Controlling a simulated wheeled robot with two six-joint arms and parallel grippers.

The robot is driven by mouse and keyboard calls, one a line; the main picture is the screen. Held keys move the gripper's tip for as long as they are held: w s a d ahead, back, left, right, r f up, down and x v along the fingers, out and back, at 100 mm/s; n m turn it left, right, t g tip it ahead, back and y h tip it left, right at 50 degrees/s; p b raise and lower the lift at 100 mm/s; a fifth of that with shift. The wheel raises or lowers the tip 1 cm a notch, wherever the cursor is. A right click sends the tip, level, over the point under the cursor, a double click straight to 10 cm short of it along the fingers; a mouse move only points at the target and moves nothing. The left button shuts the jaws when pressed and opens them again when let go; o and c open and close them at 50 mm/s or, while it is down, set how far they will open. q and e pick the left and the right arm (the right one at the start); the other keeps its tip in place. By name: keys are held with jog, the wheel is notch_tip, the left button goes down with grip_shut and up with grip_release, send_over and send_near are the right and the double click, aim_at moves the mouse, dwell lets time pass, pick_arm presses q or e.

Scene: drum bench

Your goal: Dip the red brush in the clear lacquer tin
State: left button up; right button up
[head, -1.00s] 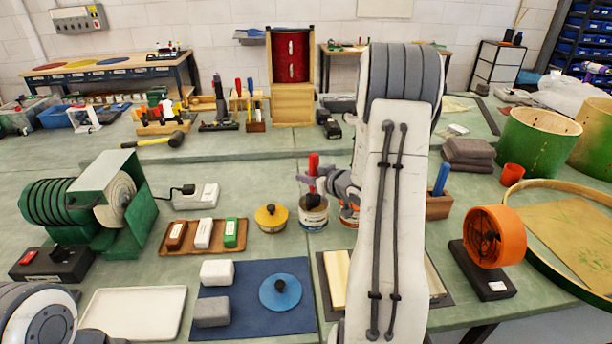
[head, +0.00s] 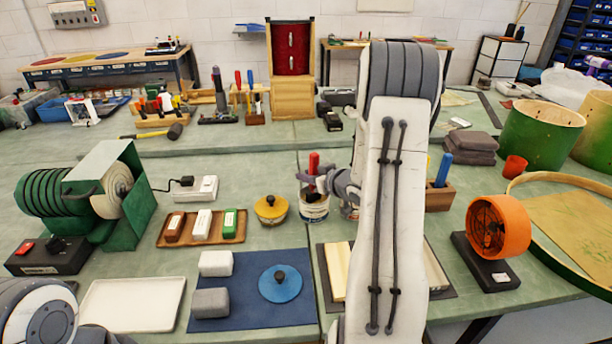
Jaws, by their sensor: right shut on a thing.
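The red brush (head: 313,162) stands upright with its red handle up, over the open mouth of a tin with a pale label (head: 314,208). My right gripper (head: 315,178) is shut on the brush just above the tin's rim. The brush's lower end is hidden by the gripper and the tin, so how deep it sits cannot be seen. Whether this tin is the clear lacquer one cannot be read. My left gripper is out of view; only part of my left arm shows at the lower left.
A wooden tray of small blocks (head: 182,241) lies further left. A blue mat (head: 238,318) is in front. A wooden block with a blue-handled tool (head: 438,198) and an orange fan (head: 498,227) stand right.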

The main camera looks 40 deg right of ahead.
dwell(0.4)
notch_tip(320, 180, up, 8)
jog(key=p, duration=0.7)
jog(key=shift+f, duration=0.2)
dwell(0.7)
